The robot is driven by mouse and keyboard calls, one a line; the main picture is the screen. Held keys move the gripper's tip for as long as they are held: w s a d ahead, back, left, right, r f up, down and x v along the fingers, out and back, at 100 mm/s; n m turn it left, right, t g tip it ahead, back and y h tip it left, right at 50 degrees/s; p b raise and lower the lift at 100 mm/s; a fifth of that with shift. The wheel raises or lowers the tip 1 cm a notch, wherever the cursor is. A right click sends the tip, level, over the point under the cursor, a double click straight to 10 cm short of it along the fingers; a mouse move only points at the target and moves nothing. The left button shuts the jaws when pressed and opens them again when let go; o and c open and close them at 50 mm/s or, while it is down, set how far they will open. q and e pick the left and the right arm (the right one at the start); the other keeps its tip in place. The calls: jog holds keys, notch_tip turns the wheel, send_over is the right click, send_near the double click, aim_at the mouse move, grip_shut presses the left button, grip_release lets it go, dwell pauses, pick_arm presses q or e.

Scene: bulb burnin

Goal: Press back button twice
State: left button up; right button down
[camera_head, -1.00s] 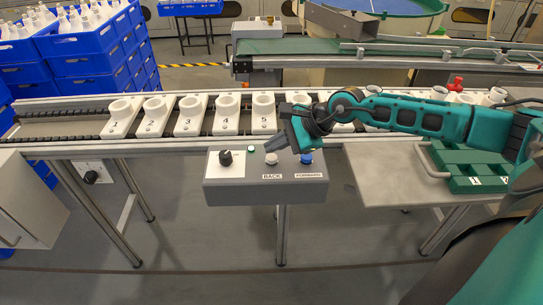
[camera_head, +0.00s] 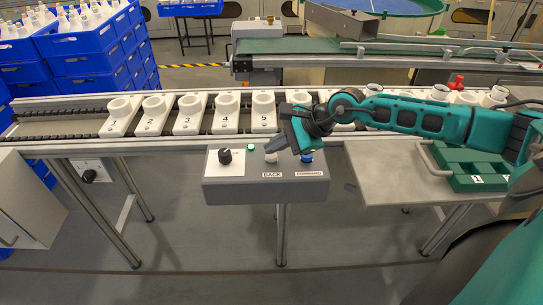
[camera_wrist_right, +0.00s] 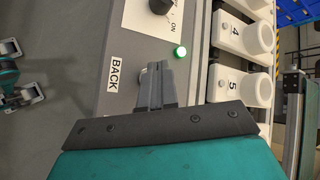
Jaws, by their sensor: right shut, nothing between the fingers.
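The grey control box (camera_head: 265,190) stands in front of the conveyor. Its pale BACK button (camera_head: 271,158) sits above the BACK label (camera_head: 272,174); the label also shows in the right wrist view (camera_wrist_right: 115,75). My right gripper (camera_head: 274,147) is shut and empty, its fingertips just over the BACK button. The blue FORWARD button (camera_head: 307,157) is right of BACK, partly behind the gripper. My left gripper is not in view.
A dark knob (camera_head: 225,157) and a lit green lamp (camera_head: 251,148) are on the same box. Numbered white holders (camera_head: 188,116) line the conveyor behind. A grey side table (camera_head: 385,178) with a green tray (camera_head: 470,168) is at the right.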

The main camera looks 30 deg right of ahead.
aim_at(275, 157)
jog(key=shift+f+b, duration=0.5)
jog(key=shift+b, duration=0.05)
dwell(0.5)
dwell(0.4)
jog(key=shift+r+p, duration=0.55)
jog(key=shift+r, duration=0.4)
jog(key=shift+r+p, duration=1.5)
jog(key=shift+r, duration=1.05)
jog(key=shift+f, duration=0.1)
